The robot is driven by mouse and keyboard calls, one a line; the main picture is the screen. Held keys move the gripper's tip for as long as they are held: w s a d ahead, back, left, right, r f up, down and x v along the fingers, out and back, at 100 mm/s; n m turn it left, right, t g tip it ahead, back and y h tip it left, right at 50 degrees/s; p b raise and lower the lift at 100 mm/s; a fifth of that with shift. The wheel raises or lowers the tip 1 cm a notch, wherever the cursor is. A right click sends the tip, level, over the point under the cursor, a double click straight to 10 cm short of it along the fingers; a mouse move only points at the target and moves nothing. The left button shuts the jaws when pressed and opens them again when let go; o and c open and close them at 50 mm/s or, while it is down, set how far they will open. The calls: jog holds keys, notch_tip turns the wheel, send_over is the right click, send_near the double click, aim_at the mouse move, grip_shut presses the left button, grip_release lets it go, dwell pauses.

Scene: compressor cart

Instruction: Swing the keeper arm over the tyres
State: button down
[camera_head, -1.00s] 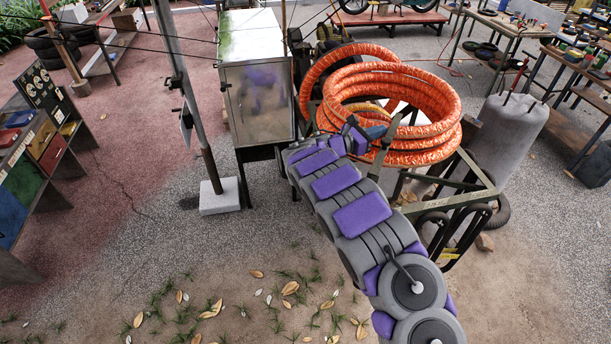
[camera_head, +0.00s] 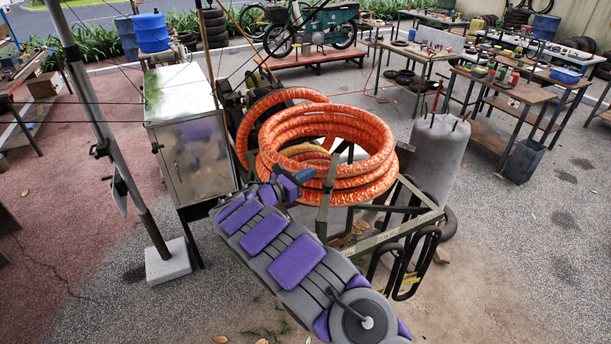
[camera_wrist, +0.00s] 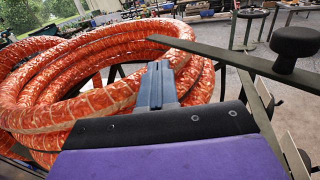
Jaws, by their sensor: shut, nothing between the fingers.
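A coil of thick orange crinkled rings (camera_head: 345,180) lies on the cart's olive frame (camera_head: 410,225); it fills the left of the wrist view (camera_wrist: 60,95). I see no plain black tyres in this stack. A flat olive bar with a black knob (camera_wrist: 297,45), likely the keeper arm (camera_wrist: 235,60), crosses the right of the wrist view, its left end near the rings. In the head view it seems to be the narrow olive bar (camera_head: 325,195) by my gripper. My gripper (camera_wrist: 155,72) is shut and empty, close to the bar's left end; contact cannot be told.
A metal cabinet (camera_head: 190,155) and a pole on a pale block (camera_head: 168,262) stand left of the cart. A grey cylinder (camera_head: 438,155) stands right of it. Workbenches (camera_head: 505,90) stand at the back right. Gravel at the right front is open.

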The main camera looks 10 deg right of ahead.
jog(key=shift+w+a, duration=1.7)
jog(key=shift+a, duration=3.8)
jog(key=s+d+r+m+g+b, duration=0.1)
jog(key=s+d+r+m+g, duration=0.3)
jog(key=d, duration=0.5)
jog(key=s+d+r+m+g+b, duration=0.25)
jog(key=s+d, duration=0.25)
jog(key=d, duration=0.4)
jog(key=s+d+m+g+y+b, duration=0.1)
jog(key=s+d+m+g+y, duration=0.2)
jog(key=s, duration=0.7)
jog(key=s+d+m+g+y, duration=0.15)
jog(key=s+d+m, duration=0.3)
jog(key=s, duration=0.55)
jog(key=s+a+f+m+y+b, duration=0.15)
jog(key=s+m+y, duration=0.25)
jog(key=s, duration=0.8)
jog(key=s+a+f+m+y+b, duration=0.1)
jog(key=s+a+f+m+y, duration=0.1)
jog(key=s+a, duration=0.2)
jog(key=s+a+f+m+y, duration=0.2)
jog(key=s+a+f, duration=0.1)
jog(key=s, duration=0.6)
jog(key=s+a+f+m+y+b, duration=0.1)
jog(key=s+a+f+m+y, duration=0.1)
jog(key=s+a, duration=0.3)
jog(key=shift+s+f+y+b, duration=0.4)
jog(key=shift+s+f, duration=0.2)
jog(key=shift+s, duration=0.65)
